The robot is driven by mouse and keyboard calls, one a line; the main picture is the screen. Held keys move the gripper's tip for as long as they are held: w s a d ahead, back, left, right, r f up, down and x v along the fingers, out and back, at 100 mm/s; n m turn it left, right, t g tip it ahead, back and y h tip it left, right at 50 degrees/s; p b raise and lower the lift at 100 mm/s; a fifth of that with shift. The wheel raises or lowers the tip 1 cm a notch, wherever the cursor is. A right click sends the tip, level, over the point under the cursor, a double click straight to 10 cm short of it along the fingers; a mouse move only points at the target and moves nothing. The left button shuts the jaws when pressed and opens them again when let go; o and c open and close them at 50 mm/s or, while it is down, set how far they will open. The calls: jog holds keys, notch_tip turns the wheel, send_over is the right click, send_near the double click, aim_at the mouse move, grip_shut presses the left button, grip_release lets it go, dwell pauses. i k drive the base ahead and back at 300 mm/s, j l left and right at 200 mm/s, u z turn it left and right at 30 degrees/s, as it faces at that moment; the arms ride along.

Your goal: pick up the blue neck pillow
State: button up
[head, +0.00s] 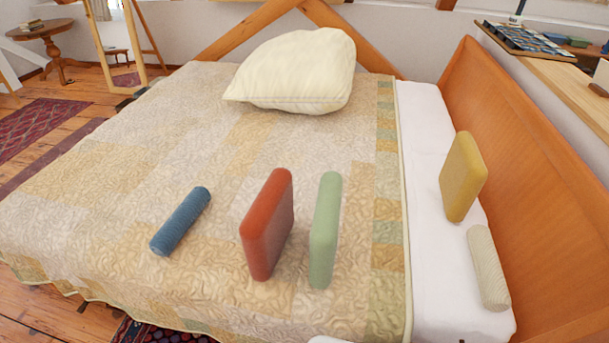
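The blue neck pillow (181,221) is a small blue cylinder. It lies on its side on the patchwork quilt of the bed (110,185), near the front and left of the red cushion. It lies at a slant, its upper end toward the right. Nothing touches it. My gripper is not in view. A small white shape at the bottom edge of the picture, near the quilt's right corner, is cut off and I cannot tell what it is.
A red cushion (266,225) and a green cushion (325,230) stand upright right of it. A yellow cushion (463,177) and a cream bolster (488,267) are by the wooden headboard (535,180). A large cream pillow (295,72) lies at the back. The quilt's left is clear.

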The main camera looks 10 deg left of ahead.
aim_at(169, 234)
jog(key=u, duration=1.7)
jog(key=i+j+z, duration=0.15)
jog(key=j, duration=0.6)
jog(key=j+z, duration=0.15)
jog(key=j, duration=0.6)
jog(key=i+j+z, duration=0.15)
jog(key=i+j, duration=0.2)
jog(key=i+j+z, duration=0.2)
jog(key=j, duration=0.25)
jog(key=i+j+z, duration=0.15)
jog(key=i+j, duration=0.25)
jog(key=i+j+z, duration=0.1)
jog(key=i+j, duration=0.15)
jog(key=i, duration=0.1)
